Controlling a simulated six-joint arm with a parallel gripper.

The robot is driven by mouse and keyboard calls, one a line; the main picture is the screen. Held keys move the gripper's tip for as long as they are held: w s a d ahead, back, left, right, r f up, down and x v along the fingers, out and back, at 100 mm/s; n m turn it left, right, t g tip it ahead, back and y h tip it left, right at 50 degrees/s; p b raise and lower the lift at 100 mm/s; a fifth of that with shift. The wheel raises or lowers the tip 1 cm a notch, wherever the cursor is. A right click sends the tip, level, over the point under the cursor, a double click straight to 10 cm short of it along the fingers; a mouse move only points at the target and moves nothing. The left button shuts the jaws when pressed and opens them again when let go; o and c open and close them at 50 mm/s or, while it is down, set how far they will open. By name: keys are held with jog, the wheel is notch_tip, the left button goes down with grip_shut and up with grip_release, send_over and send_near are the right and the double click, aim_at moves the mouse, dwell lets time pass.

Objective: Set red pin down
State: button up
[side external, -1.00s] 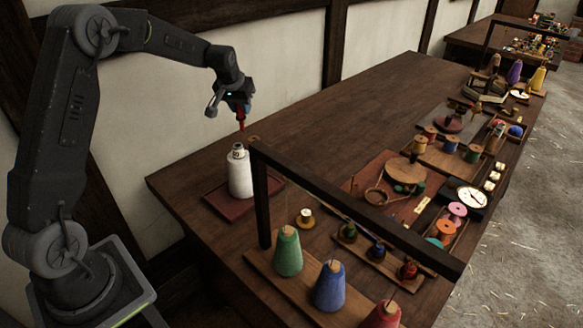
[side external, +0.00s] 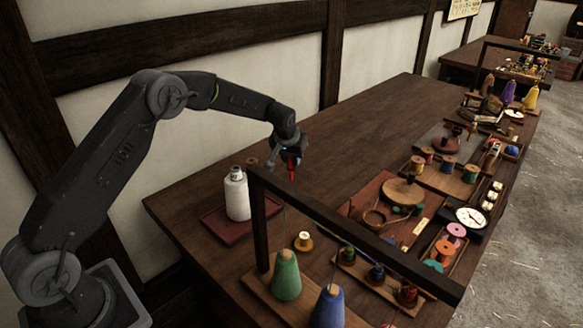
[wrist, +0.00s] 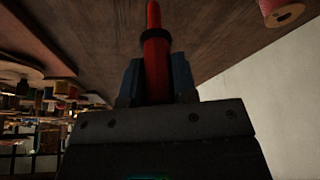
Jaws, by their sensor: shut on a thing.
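The red pin (side external: 291,172) is held in my gripper (side external: 289,160), pointing down above the wooden table (side external: 330,125). In the wrist view the red pin (wrist: 156,60) has a dark ring around it and sits between the two blue fingers of my gripper (wrist: 157,82). The jaws are shut on it. In the side external view the pin's tip appears above the table, behind the dark wooden frame; the exact gap to the tabletop is hard to tell.
A dark wooden frame (side external: 350,228) crosses the front, with a green cone (side external: 286,276) and a blue cone (side external: 328,306) below. A cluttered row of spools fills the right; the table's back middle is clear.

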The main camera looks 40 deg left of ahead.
aim_at(291, 167)
jog(key=shift+f, duration=1.85)
jog(key=shift+f, duration=0.1)
jog(key=o, duration=0.9)
